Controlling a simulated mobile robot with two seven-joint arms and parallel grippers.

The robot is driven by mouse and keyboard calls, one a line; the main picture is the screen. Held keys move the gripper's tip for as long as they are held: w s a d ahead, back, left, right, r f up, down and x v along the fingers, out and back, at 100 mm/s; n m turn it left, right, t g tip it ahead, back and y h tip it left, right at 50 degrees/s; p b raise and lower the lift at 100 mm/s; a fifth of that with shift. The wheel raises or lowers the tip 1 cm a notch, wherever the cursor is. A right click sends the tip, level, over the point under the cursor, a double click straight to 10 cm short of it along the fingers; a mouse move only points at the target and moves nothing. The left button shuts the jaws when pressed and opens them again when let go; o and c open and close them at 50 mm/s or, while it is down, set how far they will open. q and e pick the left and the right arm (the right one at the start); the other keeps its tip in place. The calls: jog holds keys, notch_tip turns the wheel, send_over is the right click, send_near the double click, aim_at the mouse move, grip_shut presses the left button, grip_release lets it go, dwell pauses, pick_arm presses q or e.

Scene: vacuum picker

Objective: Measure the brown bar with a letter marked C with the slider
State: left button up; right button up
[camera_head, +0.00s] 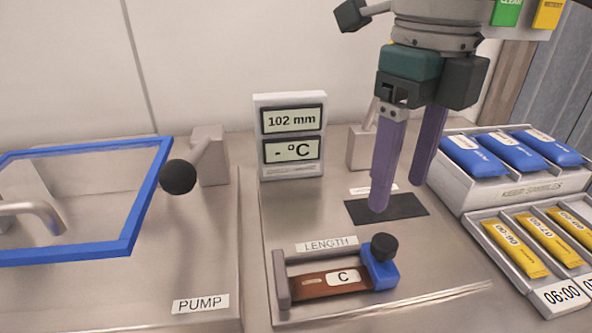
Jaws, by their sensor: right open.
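The brown bar marked C (315,287) lies flat in the length gauge, between the grey end stop (281,279) at left and the blue slider (379,267) at right. The slider has a black knob on top and appears against the bar's right end. The display (291,135) behind reads 102 mm above and "- °C" below. My right gripper (400,190) points down with its purple fingers apart and empty, above and behind the slider, over a dark pad. My left gripper is not in view.
A blue-framed clear lid (130,205) and a black ball-ended lever (178,177) are on the pump unit at left. Trays with blue packs (510,153) and yellow packs (540,240) stand at right. A dark pad (405,208) lies behind the gauge.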

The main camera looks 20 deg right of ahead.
aim_at(385, 240)
notch_tip(385, 240, down, 8)
jog(key=shift+f, duration=0.2)
jog(key=shift+a, duration=0.1)
grip_shut()
dwell(0.5)
dwell(0.8)
